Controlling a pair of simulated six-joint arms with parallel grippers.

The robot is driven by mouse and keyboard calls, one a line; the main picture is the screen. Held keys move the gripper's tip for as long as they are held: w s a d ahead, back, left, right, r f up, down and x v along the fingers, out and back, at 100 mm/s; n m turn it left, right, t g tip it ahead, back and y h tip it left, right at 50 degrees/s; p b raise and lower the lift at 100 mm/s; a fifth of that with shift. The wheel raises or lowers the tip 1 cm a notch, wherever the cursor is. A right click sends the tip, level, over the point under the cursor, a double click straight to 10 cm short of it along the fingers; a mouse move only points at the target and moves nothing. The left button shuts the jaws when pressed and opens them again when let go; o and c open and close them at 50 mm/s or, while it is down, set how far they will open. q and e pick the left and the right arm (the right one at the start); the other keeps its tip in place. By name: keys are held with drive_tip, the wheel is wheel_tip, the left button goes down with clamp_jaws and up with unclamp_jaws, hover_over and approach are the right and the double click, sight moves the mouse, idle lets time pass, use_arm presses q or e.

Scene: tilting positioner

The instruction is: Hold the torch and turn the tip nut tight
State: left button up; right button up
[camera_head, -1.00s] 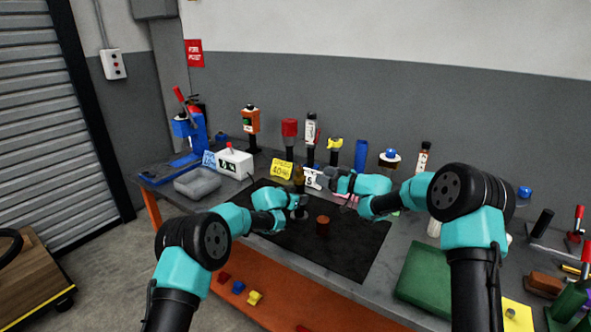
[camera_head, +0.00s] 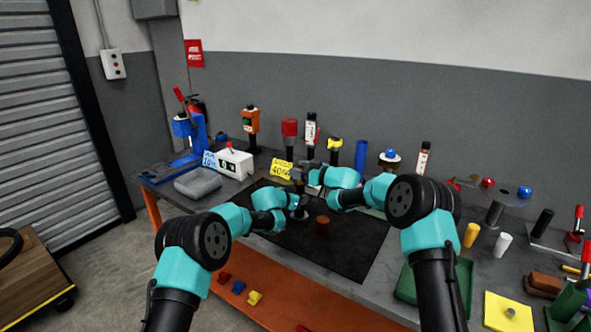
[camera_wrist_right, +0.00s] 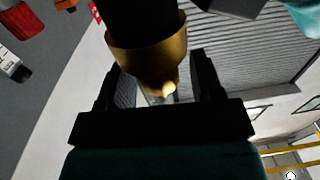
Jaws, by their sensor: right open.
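The torch's brass tip nut (camera_wrist_right: 150,55) shows large in the right wrist view, below a black body (camera_wrist_right: 143,18), with a small bright tip under it. My right gripper (camera_wrist_right: 155,80) is open, with one finger on each side of the nut's lower end; I cannot tell whether either touches it. In the head view my right gripper (camera_head: 303,173) is above the black mat, just behind and above my left gripper (camera_head: 299,204). The torch is mostly hidden there between the grippers, and the left jaws are too small to read.
A brown cylinder (camera_head: 322,225) stands on the black mat (camera_head: 345,245) just in front of the grippers. A white box (camera_head: 235,163) and a yellow card (camera_head: 282,169) are behind left. A green tray (camera_head: 462,285) and a yellow pad (camera_head: 505,312) are at right.

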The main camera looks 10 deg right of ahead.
drive_tip(key=shift+x, duration=0.8)
drive_tip(key=shift+c, duration=0.2)
drive_tip(key=c, duration=0.9)
drive_tip(key=shift+r+m+t+h, duration=0.1)
drive_tip(key=shift+m+t+h, duration=0.4)
drive_tip(key=shift+t, duration=0.1)
drive_tip(key=shift+w+d+m+t+h, duration=0.1)
drive_tip(key=shift+m+t+h, duration=0.2)
drive_tip(key=shift+h, duration=0.1)
drive_tip(key=o, duration=0.9)
drive_tip(key=shift+o, duration=0.2)
